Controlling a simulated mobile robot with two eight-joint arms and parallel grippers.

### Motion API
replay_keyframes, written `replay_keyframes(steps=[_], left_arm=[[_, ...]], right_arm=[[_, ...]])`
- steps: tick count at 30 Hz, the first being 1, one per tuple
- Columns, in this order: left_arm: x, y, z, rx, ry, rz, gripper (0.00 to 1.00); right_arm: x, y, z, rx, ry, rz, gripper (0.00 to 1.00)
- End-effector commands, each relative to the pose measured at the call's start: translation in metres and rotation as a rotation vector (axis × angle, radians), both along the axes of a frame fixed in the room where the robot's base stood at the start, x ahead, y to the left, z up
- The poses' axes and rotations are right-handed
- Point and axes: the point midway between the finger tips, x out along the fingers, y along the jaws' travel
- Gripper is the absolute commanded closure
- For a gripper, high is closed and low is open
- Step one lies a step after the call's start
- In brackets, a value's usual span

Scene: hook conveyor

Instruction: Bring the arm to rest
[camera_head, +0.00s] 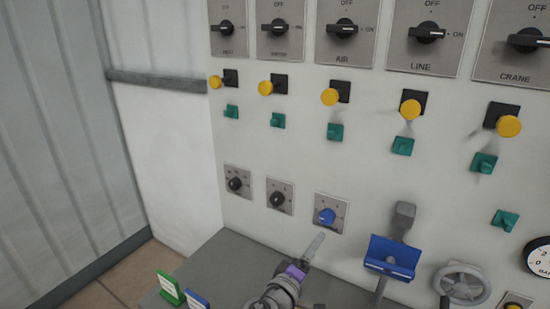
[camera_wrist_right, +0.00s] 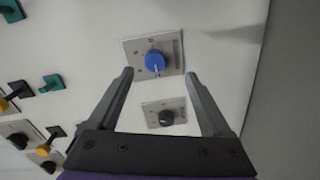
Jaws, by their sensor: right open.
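My right gripper (camera_head: 318,240) is low in the middle of the head view, just below a blue knob (camera_head: 327,216) on a small grey plate. In the right wrist view my right gripper (camera_wrist_right: 159,75) is open, with its two fingers spread and nothing between them. The blue knob (camera_wrist_right: 155,62) shows just beyond the fingertips, apart from them. A black knob (camera_wrist_right: 166,118) appears in the gap between the fingers, on the panel behind. My left gripper is not in view.
The white panel carries rotary switches such as AIR (camera_head: 343,29), yellow buttons (camera_head: 330,97) and green pieces (camera_head: 335,132). A blue bracket (camera_head: 391,258) and a handwheel (camera_head: 462,284) stand right of my gripper. Green (camera_head: 171,289) and blue (camera_head: 197,300) holders are lower left.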

Motion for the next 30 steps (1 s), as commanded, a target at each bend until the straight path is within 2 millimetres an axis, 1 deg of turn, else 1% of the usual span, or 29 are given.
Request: replay_keyframes(steps=[1, 2, 4, 5, 6, 8, 9, 10, 11, 12, 13, 15, 18, 21, 24, 30], left_arm=[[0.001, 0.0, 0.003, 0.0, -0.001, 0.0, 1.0], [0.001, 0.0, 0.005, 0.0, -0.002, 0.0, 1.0], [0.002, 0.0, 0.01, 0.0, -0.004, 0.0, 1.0], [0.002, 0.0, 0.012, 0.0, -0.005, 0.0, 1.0], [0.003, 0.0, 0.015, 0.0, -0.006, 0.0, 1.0], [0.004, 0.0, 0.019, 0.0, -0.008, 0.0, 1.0], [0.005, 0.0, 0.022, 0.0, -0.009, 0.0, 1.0], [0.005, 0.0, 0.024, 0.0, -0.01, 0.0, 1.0], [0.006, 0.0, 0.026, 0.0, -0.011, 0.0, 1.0], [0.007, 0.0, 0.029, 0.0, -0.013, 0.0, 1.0], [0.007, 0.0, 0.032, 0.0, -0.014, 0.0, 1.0], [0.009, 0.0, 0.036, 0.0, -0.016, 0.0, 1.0], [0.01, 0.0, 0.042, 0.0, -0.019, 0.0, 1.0], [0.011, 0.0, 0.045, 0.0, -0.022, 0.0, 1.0], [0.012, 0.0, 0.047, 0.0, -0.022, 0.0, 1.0], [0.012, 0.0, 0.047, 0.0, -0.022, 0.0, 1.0]], right_arm=[[-0.009, -0.016, -0.002, 0.038, 0.033, -0.024, 0.17], [-0.016, -0.027, -0.007, 0.072, 0.061, -0.041, 0.17], [-0.038, -0.053, -0.019, 0.173, 0.136, -0.086, 0.17], [-0.05, -0.064, -0.026, 0.223, 0.173, -0.107, 0.17], [-0.067, -0.077, -0.036, 0.297, 0.22, -0.134, 0.17], [-0.095, -0.092, -0.05, 0.413, 0.285, -0.169, 0.17], [-0.113, -0.098, -0.06, 0.494, 0.323, -0.189, 0.17], [-0.127, -0.1, -0.067, 0.554, 0.35, -0.203, 0.17], [-0.141, -0.102, -0.073, 0.615, 0.375, -0.215, 0.17], [-0.159, -0.102, -0.081, 0.7, 0.403, -0.228, 0.17], [-0.172, -0.101, -0.087, 0.763, 0.421, -0.237, 0.17], [-0.199, -0.094, -0.098, 0.904, 0.454, -0.249, 0.17], [-0.228, -0.081, -0.108, 1.081, 0.477, -0.253, 0.17], [-0.246, -0.067, -0.113, 1.212, 0.482, -0.25, 0.17], [-0.255, -0.058, -0.115, 1.289, 0.481, -0.244, 0.17], [-0.258, -0.054, -0.116, 1.324, 0.481, -0.239, 0.17]])
